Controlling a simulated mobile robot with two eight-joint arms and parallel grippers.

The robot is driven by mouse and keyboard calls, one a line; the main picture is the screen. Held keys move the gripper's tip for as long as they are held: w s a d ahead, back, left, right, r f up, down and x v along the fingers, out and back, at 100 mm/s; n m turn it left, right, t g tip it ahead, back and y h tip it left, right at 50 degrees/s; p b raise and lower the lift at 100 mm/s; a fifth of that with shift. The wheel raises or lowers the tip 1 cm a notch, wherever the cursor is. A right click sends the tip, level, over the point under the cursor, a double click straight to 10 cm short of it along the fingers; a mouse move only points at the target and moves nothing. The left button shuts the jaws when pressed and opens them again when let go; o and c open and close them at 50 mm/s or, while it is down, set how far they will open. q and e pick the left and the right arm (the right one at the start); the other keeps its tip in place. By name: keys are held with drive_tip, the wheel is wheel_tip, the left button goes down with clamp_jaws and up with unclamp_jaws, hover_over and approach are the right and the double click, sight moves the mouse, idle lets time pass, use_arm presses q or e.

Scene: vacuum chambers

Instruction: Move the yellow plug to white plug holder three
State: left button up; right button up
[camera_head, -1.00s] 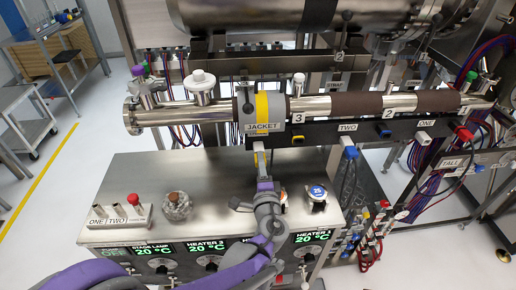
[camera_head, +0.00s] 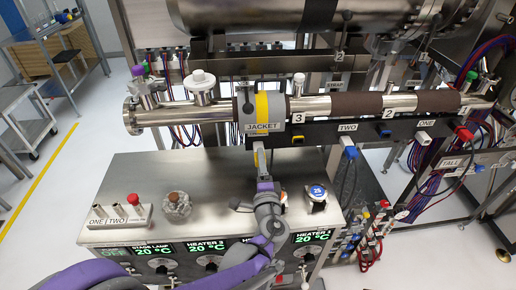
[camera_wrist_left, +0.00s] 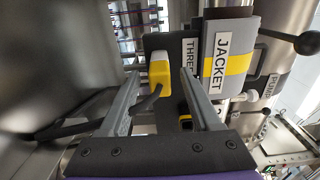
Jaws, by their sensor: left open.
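The yellow plug (camera_wrist_left: 159,74) shows in the left wrist view against the dark panel, with a white piece at its edge and a dark cable hanging from it. My left gripper (camera_wrist_left: 160,82) is open, with one finger on each side of the plug; contact cannot be told. In the head view my left gripper (camera_head: 259,152) reaches up below the JACKET label and hides the plug. The THREE label (camera_wrist_left: 189,57) is beside the plug. The white piece may be white plug holder three, but its outline is mostly hidden. My right gripper is not in view.
A yellow socket (camera_head: 298,138) sits on the panel under the 3 label. A blue plug (camera_head: 350,153) hangs at TWO and a red plug (camera_head: 464,133) is right of ONE. The steel heater box (camera_head: 130,175) stands below, with knobs on top. The jacketed tube runs above.

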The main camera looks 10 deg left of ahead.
use_arm(q)
drive_tip(key=v, duration=0.6)
drive_tip(key=shift+s, duration=0.3)
idle(0.4)
idle(0.4)
